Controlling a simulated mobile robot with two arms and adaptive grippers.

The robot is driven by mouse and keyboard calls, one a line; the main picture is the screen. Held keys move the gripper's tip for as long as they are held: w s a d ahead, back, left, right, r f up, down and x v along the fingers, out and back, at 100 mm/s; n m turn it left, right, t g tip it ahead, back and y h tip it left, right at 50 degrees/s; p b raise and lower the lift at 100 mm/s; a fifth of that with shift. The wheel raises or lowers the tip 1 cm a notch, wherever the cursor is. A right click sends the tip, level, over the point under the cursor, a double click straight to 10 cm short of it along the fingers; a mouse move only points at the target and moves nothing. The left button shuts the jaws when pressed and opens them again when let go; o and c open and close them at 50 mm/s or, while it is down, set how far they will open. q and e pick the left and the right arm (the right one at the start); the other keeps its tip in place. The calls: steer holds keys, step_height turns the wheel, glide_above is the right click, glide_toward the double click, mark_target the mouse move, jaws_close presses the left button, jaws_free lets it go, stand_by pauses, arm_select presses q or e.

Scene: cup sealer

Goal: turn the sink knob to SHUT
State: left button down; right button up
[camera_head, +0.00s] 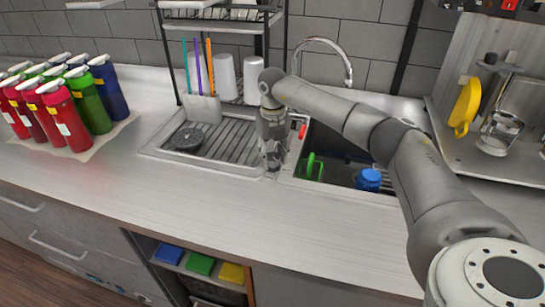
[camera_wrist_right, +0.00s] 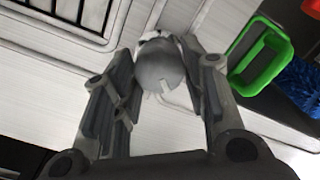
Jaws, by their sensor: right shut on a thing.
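The sink knob (camera_wrist_right: 160,68) is a grey rounded piece in the right wrist view. It sits between the two fingers of my right gripper (camera_wrist_right: 161,90), which are shut on it. In the head view my right gripper (camera_head: 272,152) points down at the divider between the drain rack and the basin; the knob is mostly hidden there. I cannot read any SHUT mark or the knob's angle. The sink faucet (camera_head: 347,66) curves up behind my right arm. My left gripper is not in view.
A drain rack (camera_head: 225,140) with a dark round strainer lies to the left. Several coloured bottles (camera_head: 88,100) stand far left. The front counter (camera_head: 190,205) is clear.

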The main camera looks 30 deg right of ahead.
mark_target(274, 156)
steer(key=n+b, duration=0.1)
steer(key=n, duration=0.3)
steer(key=shift+d, duration=0.1)
steer(key=shift+w+r+n, duration=0.1)
steer(key=shift+n, duration=2)
steer(key=o, duration=1)
step_height(274, 156, up, 12)
